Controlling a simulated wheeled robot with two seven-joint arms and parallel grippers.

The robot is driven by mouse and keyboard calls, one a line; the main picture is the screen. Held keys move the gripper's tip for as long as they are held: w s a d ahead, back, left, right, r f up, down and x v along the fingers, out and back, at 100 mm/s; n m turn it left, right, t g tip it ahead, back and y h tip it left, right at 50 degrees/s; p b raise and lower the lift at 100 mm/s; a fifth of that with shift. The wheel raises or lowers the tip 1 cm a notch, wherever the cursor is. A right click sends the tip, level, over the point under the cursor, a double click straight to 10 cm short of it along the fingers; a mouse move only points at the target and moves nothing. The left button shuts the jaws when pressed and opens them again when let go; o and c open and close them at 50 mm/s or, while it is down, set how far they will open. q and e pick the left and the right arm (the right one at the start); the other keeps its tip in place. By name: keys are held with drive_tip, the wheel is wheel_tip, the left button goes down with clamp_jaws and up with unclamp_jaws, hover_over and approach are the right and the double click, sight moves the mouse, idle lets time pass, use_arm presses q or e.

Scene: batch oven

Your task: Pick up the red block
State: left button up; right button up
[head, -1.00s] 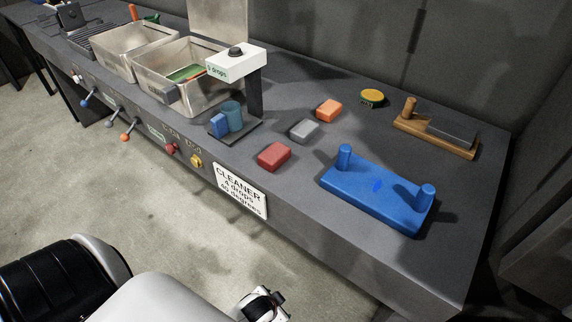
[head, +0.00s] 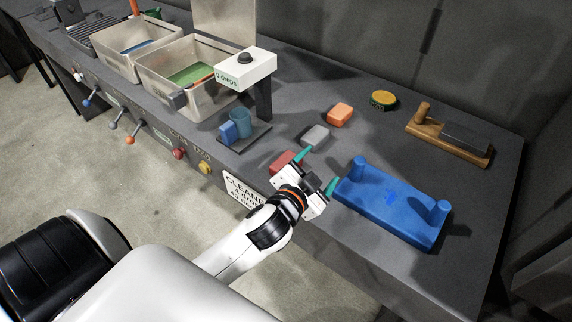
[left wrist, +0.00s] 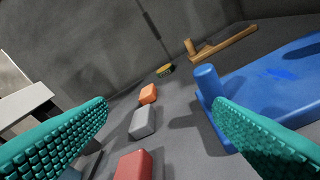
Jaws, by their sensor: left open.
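The red block (head: 284,161) lies on the dark bench near its front edge, partly hidden behind my left gripper in the head view. In the left wrist view the red block (left wrist: 134,165) shows at the bottom, between the teal fingers and left of centre, cut by the frame edge. My left gripper (head: 320,168) is open and empty, its two teal fingertips apart, above the bench edge between the red block and the blue fixture. My right gripper is not in view.
A grey block (head: 315,136) and an orange block (head: 340,114) lie behind the red one. A blue two-post fixture (head: 390,205) stands close on the right. A drops dispenser (head: 246,68) with a blue cup stands left. A yellow-topped round item (head: 383,99) and wooden tool (head: 445,143) lie farther back.

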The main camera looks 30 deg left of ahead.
use_arm(q)
drive_tip(key=w+d+r+m+t+h, duration=0.3)
drive_tip(key=d+r+m+t+h, duration=0.15)
drive_tip(key=r, duration=0.35)
drive_tip(key=d+r+m+g+h, duration=0.3)
drive_tip(key=d+r+m+h, duration=0.25)
drive_tip(key=m+h, duration=0.5)
drive_tip(key=m+g+y+p, duration=0.2)
drive_tip(key=m+g+y, duration=1.2)
drive_tip(key=m+g, duration=0.25)
hover_over(285, 163)
drive_tip(key=shift+n+g, duration=0.35)
drive_tip(key=shift+g, duration=0.05)
wheel_tip(285, 163, down, 17)
drive_tip(key=shift+r, duration=0.2)
drive_tip(key=shift+f+p, duration=0.3)
drive_tip(key=shift+f, duration=0.3)
drive_tip(key=shift+f+p, duration=0.3)
drive_tip(key=shift+f, duration=0.05)
wheel_tip(285, 163, down, 4)
drive_tip(key=shift+a+r+p, duration=0.1)
drive_tip(key=shift+r+p, duration=0.05)
drive_tip(key=shift+p, duration=0.65)
drive_tip(key=shift+f, duration=0.4)
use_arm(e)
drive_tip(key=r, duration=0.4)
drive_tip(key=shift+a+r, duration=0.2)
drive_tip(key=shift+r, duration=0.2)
